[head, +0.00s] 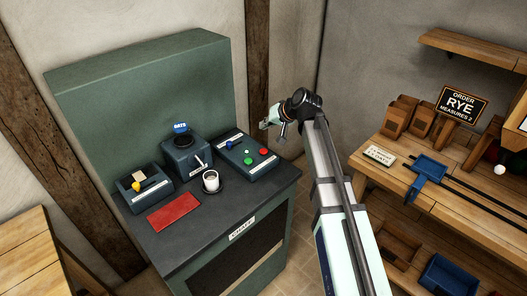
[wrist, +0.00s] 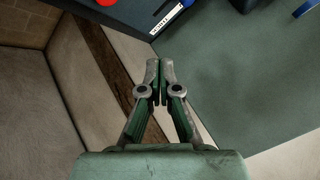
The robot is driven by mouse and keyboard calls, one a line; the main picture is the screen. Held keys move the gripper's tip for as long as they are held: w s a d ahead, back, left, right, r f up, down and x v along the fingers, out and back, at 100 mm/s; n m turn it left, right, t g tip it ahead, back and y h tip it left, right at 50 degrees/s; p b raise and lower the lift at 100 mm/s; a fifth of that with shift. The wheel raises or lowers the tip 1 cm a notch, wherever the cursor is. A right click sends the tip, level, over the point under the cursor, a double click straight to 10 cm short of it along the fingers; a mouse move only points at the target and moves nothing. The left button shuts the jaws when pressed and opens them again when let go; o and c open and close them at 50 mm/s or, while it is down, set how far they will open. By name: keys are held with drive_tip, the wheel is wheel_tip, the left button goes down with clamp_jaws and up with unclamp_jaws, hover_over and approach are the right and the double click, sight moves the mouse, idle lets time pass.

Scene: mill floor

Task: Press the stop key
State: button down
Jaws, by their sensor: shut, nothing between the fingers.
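A dark blue control box (head: 246,154) stands at the right of the cabinet top. It carries a red button (head: 264,152), a green button (head: 248,161) and a blue knob (head: 230,146). No wording on its white label is readable, so I cannot tell which is the stop key. My gripper (wrist: 160,82) is shut and empty, its fingertips together in the wrist view. In the head view it is above and right of the box, apart from it. In the wrist view a red button (wrist: 106,3) and the labelled box edge (wrist: 165,17) show at the top.
A green cabinet (head: 145,85) backs the dark worktop.

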sight(265, 151)
drive_tip(key=shift+f+b, duration=2.1)
drive_tip(key=shift+f, duration=2.15)
drive_tip(key=shift+f, duration=0.1)
drive_tip(key=shift+f+b, duration=0.3)
drive_tip(key=shift+f, duration=0.05)
drive_tip(key=shift+f+b, duration=0.3)
drive_tip(key=shift+f, duration=0.2)
drive_tip(key=shift+r, duration=0.1)
drive_tip(key=shift+r+p, duration=0.45)
drive_tip(key=shift+r, duration=0.4)
drive_tip(key=shift+r, duration=0.15)
drive_tip(key=shift+r+p, duration=1.25)
drive_tip(key=shift+r, duration=1.1)
